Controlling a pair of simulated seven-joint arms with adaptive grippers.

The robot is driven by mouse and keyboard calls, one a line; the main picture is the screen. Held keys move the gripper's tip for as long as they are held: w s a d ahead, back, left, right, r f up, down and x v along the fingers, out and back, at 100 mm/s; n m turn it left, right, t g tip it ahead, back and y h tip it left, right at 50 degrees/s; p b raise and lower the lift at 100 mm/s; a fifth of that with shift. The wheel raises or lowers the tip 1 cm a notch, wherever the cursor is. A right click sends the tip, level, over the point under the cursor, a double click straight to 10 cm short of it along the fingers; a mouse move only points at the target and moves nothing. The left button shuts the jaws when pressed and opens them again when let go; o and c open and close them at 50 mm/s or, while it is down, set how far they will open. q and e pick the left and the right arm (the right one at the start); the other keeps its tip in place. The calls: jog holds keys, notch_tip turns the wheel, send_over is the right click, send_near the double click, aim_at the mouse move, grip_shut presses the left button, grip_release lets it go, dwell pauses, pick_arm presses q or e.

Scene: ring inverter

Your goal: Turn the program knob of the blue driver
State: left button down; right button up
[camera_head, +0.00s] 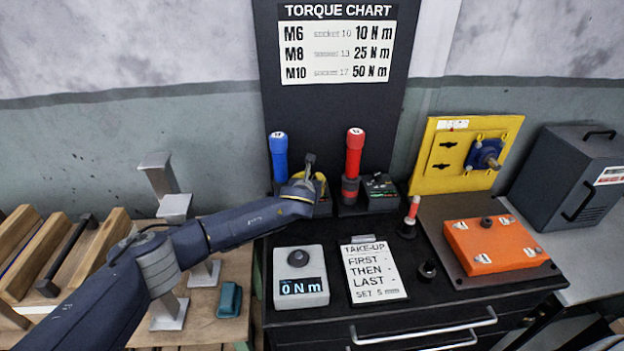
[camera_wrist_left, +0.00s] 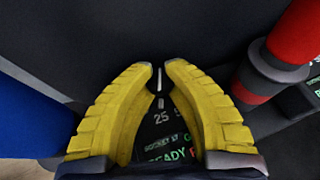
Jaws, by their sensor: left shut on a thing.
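The blue driver (camera_head: 279,155) stands upright in its dock on the black bench top; part of it also shows at the left of the left wrist view (camera_wrist_left: 25,125). My left gripper (camera_head: 318,180) reaches in beside it, over the dock's control box. In the left wrist view, its yellow fingers (camera_wrist_left: 159,82) are shut on a small dark program knob (camera_wrist_left: 159,78) with a white pointer line. Below the knob the number 25 shows, with partly covered socket text and READY on the box face. The arm hides much of the box in the head view. My right gripper is not in view.
The red driver (camera_head: 354,155) stands close on the right, with its own box (camera_head: 381,190). A torque tester (camera_head: 300,278) reading 0 Nm and a take-up card (camera_head: 373,272) lie in front. An orange block (camera_head: 494,243) and yellow panel (camera_head: 465,155) are at the right.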

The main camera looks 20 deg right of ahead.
pick_arm(q)
jog(key=shift+d+r+n, duration=0.15)
jog(key=shift+r+n, duration=0.15)
jog(key=shift+r, duration=0.05)
jog(key=shift+d+n+t+y, duration=0.1)
jog(key=shift+n+t+y, duration=0.5)
jog(key=shift+n+y, duration=0.5)
jog(key=shift+w+n+y, duration=0.1)
jog(key=shift+n+y, duration=1.3)
jog(key=shift+y, duration=0.6)
jog(key=shift+r+n+y, duration=0.1)
jog(key=shift+n+y, duration=0.2)
jog(key=shift+y, duration=0.1)
jog(key=shift+d, duration=0.1)
jog(key=c, duration=1.4)
grip_release()
jog(key=shift+c, duration=0.2)
jog(key=shift+o, duration=1.4)
jog(key=shift+f, duration=0.2)
